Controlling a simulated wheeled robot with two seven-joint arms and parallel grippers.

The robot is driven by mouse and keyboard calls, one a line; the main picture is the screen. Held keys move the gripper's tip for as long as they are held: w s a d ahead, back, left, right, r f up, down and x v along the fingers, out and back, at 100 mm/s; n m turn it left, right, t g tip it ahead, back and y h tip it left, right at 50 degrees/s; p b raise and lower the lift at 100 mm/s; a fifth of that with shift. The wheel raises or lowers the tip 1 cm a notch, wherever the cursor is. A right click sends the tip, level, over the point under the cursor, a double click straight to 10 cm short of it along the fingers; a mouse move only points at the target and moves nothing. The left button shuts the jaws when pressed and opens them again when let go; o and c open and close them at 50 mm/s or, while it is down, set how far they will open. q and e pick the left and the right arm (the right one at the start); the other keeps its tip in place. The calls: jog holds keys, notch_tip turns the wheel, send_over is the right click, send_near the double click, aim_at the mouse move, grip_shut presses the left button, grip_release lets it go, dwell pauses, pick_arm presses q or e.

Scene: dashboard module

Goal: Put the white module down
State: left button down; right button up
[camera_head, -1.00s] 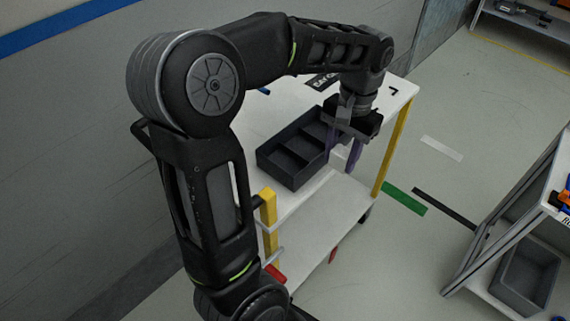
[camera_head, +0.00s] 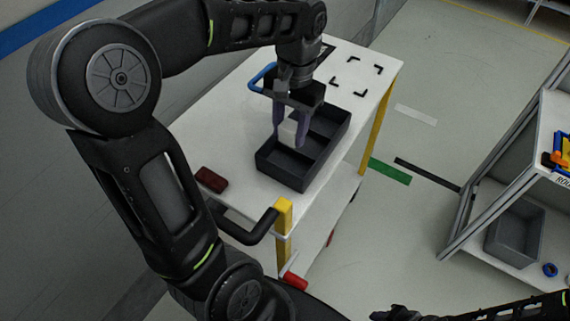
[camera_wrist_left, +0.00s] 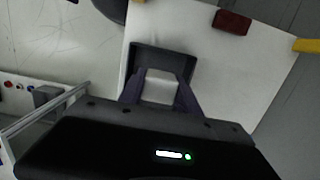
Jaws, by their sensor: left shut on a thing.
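The white module (camera_head: 288,133) is between the purple-grey fingers of my left gripper (camera_head: 287,132), which is shut on it. In the head view the module is over the left side of the dark grey divided tray (camera_head: 328,166), on the white table. Whether it touches the tray floor cannot be told. In the left wrist view the module (camera_wrist_left: 160,88) sits between the fingers, with the tray's dark rim (camera_wrist_left: 163,52) behind it. Part of the tray is hidden by the gripper.
A dark red box (camera_head: 211,179) lies on the table left of the tray. Black corner marks (camera_head: 357,77) frame bare table at the back. A shelf with a grey bin (camera_head: 514,232) stands at right.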

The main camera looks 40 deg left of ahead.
pick_arm(q)
jog(key=shift+a+f, duration=0.15)
jog(key=shift+f, duration=0.3)
send_over(288, 168)
jog(key=shift+f, duration=2.7)
jog(key=shift+f, duration=0.1)
jog(key=shift+f+p, duration=0.4)
jog(key=shift+f, duration=1.4)
jog(key=shift+f, duration=0.15)
jog(key=c, duration=0.9)
grip_release()
jog(key=shift+o, duration=0.2)
jog(key=r, duration=0.4)
jog(key=w+r, duration=0.1)
jog(key=r, duration=0.7)
jog(key=shift+w+r, duration=0.15)
jog(key=shift+w, duration=0.1)
